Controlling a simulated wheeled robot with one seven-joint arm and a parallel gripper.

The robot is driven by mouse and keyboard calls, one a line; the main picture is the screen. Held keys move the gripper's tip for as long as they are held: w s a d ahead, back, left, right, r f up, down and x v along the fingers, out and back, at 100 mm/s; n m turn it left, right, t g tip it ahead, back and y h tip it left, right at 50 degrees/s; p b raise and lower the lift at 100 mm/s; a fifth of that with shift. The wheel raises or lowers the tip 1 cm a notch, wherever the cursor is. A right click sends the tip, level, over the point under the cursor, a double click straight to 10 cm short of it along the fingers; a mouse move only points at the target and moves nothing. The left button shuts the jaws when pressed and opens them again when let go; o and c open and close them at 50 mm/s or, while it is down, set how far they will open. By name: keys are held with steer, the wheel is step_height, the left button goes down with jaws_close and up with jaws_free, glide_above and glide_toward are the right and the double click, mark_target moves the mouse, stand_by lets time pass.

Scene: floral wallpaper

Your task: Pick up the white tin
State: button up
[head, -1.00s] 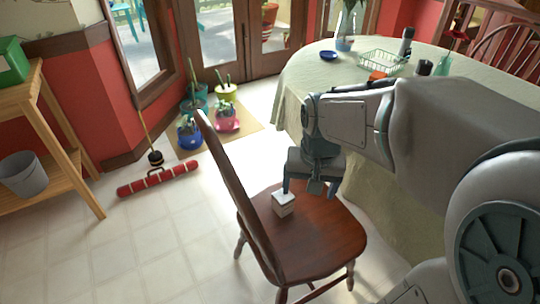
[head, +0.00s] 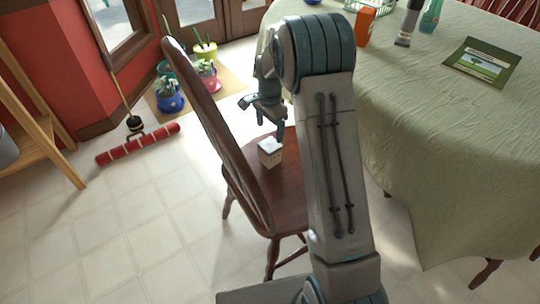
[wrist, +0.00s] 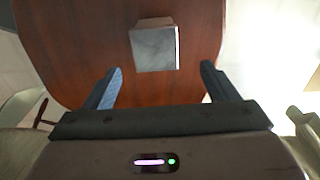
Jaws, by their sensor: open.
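The white tin (head: 270,151) is a small box-like tin standing upright on the seat of the brown wooden chair (head: 283,190). In the wrist view the tin (wrist: 154,47) is seen from above, with a greyish top. My gripper (head: 270,130) is just above and beside the tin in the head view. In the wrist view my gripper (wrist: 160,78) is open, one finger to each side, and the tin lies beyond the fingertips and roughly centred between them. Nothing is between the fingers.
The chair's tall back (head: 215,130) rises close to the left of the tin. A cloth-covered table (head: 440,140) stands to the right. A red roller-like broom (head: 138,145) lies on the floor at left, near potted plants (head: 168,95). The tiled floor at lower left is clear.

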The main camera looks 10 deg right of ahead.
mark_target(270, 143)
step_height(270, 143, down, 8)
steer(key=shift+s+r+b, duration=0.1)
steer(key=shift+r+b, duration=0.1)
steer(key=shift+b, duration=0.75)
steer(key=f, duration=0.1)
steer(key=f+b, duration=0.1)
steer(key=f, duration=0.1)
steer(key=f+b, duration=0.1)
steer(key=f, duration=0.1)
steer(key=shift+s+f, duration=0.15)
steer(key=shift+s, duration=0.1)
steer(key=c, duration=1.2)
